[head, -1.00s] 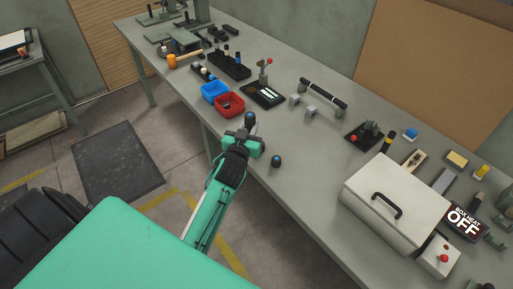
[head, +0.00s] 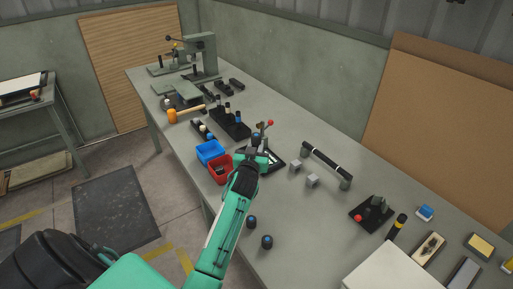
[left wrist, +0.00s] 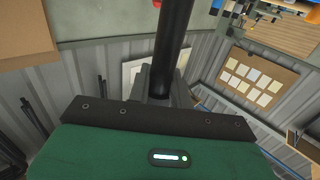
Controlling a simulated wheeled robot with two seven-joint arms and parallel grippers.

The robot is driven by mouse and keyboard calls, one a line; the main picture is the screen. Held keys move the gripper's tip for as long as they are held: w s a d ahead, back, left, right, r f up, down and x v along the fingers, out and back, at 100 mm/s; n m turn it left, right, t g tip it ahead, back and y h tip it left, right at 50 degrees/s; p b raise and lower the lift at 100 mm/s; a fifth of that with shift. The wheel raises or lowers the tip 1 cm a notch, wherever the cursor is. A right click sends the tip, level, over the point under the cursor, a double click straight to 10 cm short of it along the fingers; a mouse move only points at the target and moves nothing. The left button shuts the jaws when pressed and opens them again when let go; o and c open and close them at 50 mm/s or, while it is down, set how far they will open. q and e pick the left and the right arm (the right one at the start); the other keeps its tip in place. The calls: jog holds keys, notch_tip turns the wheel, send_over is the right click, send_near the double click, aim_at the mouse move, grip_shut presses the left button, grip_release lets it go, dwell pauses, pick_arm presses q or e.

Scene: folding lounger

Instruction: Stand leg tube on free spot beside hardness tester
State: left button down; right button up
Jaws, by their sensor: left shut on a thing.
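My left gripper (head: 252,152) is shut on the leg tube, a dark tube with a rounded dark-blue end (head: 256,139) that shows just past the fingers. In the left wrist view the tube (left wrist: 174,45) is a black bar running up from the grey fingers. Behind the gripper stands a small device with a red-knobbed lever (head: 269,124) on a black base (head: 277,158), partly hidden by the gripper. A larger grey-green press-like machine (head: 203,55) stands at the far end. I cannot tell which is the hardness tester. My right gripper is out of view.
Two dark-capped pieces (head: 251,222) and (head: 267,241) stand near the bench's front edge. A blue bin (head: 210,152), a red bin (head: 219,171) and a black rack (head: 232,124) lie left of the gripper. Grey blocks (head: 312,181) and a black bar handle (head: 327,160) lie right.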

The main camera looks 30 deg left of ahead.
pick_arm(q)
jog(key=shift+f+b, duration=0.55)
jog(key=shift+f, duration=0.15)
notch_tip(320, 180, down, 4)
jog(key=b, duration=0.2)
jog(key=shift+r+b, duration=0.2)
jog(key=shift+b, duration=0.15)
jog(key=shift+f+b, duration=0.35)
jog(key=shift+f, duration=0.15)
jog(key=shift+s, duration=0.1)
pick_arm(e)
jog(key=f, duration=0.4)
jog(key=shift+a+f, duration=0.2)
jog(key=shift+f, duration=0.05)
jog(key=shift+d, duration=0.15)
pick_arm(q)
jog(key=shift+f+b, duration=0.4)
jog(key=shift+f, duration=0.15)
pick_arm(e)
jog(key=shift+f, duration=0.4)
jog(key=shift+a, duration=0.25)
